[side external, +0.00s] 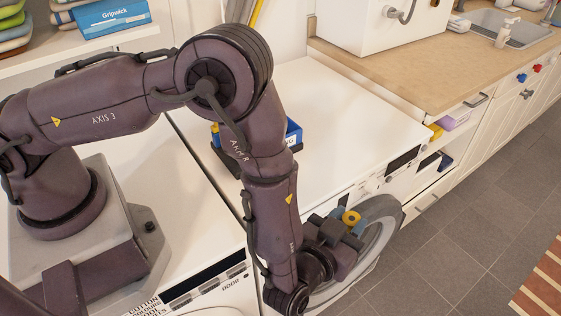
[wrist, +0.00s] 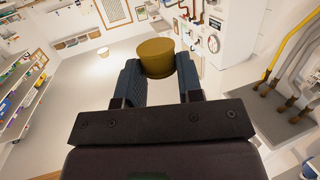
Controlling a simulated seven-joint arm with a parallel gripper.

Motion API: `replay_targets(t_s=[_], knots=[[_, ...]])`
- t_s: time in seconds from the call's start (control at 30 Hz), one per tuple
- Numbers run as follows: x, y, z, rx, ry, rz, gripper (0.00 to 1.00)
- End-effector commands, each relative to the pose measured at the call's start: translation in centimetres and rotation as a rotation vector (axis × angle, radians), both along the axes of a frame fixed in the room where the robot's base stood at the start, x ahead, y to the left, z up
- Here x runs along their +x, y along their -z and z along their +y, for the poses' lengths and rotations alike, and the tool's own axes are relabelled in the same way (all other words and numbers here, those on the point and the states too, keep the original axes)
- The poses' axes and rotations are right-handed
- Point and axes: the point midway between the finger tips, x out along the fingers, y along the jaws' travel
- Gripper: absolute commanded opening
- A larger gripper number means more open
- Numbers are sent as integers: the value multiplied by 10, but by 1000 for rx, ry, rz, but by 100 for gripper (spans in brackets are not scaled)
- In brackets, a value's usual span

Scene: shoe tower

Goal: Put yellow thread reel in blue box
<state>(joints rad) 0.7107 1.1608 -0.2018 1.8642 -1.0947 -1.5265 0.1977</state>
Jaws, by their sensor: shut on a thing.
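The yellow thread reel (side external: 351,217) is held between the fingers of my gripper (side external: 337,225), in front of the white machine's round door. In the wrist view the yellow reel (wrist: 156,57) sits between the two dark blue-grey finger pads of my gripper (wrist: 160,78), which is shut on it. The blue box (side external: 294,132) stands on the white machine top behind my arm, mostly hidden by it. Some blue and yellow shows left of the arm at the same spot; I cannot tell what is inside the box. The blue box is not evident in the wrist view.
The white machine top (side external: 335,105) is clear right of the box. A dark tray-like thing (side external: 228,162) shows beside my arm. A wooden counter (side external: 430,62) with a sink is at the back right. Open shelves with small items (side external: 440,145) are below it.

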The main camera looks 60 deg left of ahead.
Motion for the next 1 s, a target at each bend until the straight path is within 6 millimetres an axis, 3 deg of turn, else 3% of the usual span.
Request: replay_targets(t_s=[0.2,0.37,0.5,0.8,0.9,1.0], knots=[[37,-41,31,-1,246,-2,12],[48,-73,69,-1,389,-3,12],[47,-100,112,1,459,-3,12],[47,-145,203,0,348,-6,12],[49,-151,218,0,313,-3,12],[49,-149,214,-3,320,1,12]])
